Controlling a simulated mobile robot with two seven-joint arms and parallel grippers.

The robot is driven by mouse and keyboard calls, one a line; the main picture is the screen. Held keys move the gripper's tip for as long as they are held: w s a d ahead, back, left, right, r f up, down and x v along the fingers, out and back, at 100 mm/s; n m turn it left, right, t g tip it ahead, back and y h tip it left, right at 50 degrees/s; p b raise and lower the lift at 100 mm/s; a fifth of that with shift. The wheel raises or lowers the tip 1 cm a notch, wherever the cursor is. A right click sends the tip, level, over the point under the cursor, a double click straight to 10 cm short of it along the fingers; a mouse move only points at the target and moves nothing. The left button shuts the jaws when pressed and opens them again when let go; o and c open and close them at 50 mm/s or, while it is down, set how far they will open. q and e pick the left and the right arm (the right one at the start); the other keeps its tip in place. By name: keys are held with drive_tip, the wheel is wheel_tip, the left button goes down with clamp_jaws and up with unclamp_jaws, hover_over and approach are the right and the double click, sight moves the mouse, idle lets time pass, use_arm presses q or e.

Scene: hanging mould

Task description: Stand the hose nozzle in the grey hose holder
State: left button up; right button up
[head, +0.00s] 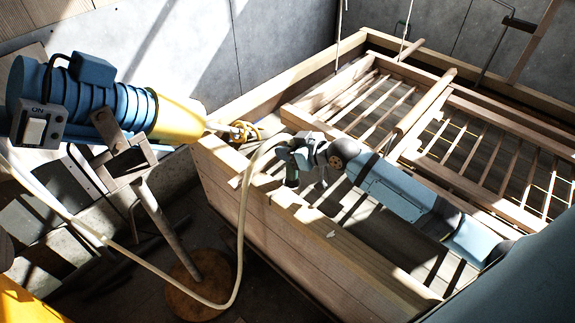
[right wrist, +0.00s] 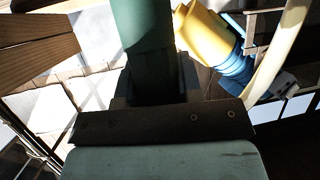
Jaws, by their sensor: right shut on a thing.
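My right gripper (head: 287,157) is over the near-left edge of the wooden frame. It is shut on the green hose nozzle (right wrist: 149,28), which runs up between the fingers in the right wrist view; a bit of green (head: 292,176) shows below the gripper in the head view. A cream hose (head: 240,225) hangs in a loop from near the gripper, passes low in front of the frame and rises to the left. I cannot make out the grey hose holder for certain. My left gripper is not in view.
Slatted wooden grids lie inside the frame.

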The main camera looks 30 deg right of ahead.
sight(288, 166)
drive_tip(key=shift+f, duration=3.15)
drive_tip(key=shift+f+b, duration=0.3)
drive_tip(key=shift+b, duration=0.05)
drive_tip(key=o, duration=1)
drive_tip(key=shift+o, duration=0.2)
